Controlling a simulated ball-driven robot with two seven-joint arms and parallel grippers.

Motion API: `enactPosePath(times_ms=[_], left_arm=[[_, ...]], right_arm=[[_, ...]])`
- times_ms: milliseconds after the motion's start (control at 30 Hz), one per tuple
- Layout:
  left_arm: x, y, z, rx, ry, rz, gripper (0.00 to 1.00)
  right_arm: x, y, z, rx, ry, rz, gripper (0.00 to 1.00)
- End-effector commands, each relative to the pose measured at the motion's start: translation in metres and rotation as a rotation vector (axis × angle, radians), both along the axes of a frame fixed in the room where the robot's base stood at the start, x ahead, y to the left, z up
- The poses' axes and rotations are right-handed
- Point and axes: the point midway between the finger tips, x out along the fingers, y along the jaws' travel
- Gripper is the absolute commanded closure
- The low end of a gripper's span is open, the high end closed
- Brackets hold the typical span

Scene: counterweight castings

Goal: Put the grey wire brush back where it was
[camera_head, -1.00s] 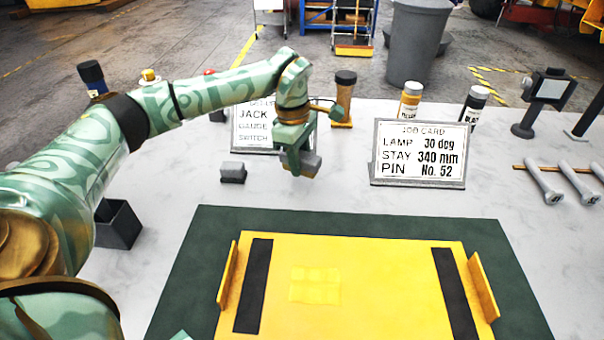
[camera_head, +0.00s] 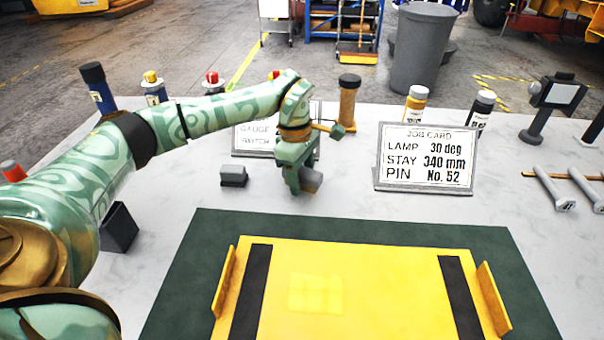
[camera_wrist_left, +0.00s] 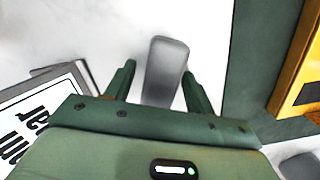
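The grey wire brush (camera_head: 311,181) shows as a plain grey block at my left gripper (camera_head: 297,183), over the pale table just beyond the dark green mat. In the left wrist view the brush (camera_wrist_left: 165,70) lies between the two fingers of my left gripper (camera_wrist_left: 159,80) and reaches out past their tips. It seems held; a narrow strip of table shows between it and the left-hand finger. Its bristles cannot be made out. I cannot tell whether it touches the table. My right gripper is not in view.
A small grey block (camera_head: 233,176) stands left of the gripper. The gauge sign (camera_head: 256,138) is behind it, the job card (camera_head: 427,158) to the right. A yellow tray (camera_head: 390,290) lies on the green mat (camera_head: 200,235). Table between gripper and job card is clear.

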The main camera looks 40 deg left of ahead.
Motion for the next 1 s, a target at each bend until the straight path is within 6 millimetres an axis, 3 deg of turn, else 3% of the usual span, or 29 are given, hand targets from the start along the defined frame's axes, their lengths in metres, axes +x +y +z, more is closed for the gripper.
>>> enactPosePath(times_ms=[167,633,800,1000], left_arm=[[0.000,0.000,0.006,0.000,-0.001,0.001,0.46],[-0.002,0.012,0.108,0.000,-0.005,0.003,0.46],[-0.002,0.014,0.122,0.000,-0.002,0.000,0.46],[-0.002,0.014,0.123,0.000,0.001,0.000,0.46]], right_arm=[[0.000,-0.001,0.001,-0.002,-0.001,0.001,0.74],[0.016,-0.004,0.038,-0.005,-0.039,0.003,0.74],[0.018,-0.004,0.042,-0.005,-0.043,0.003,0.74],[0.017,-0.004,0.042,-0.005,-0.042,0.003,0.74]])
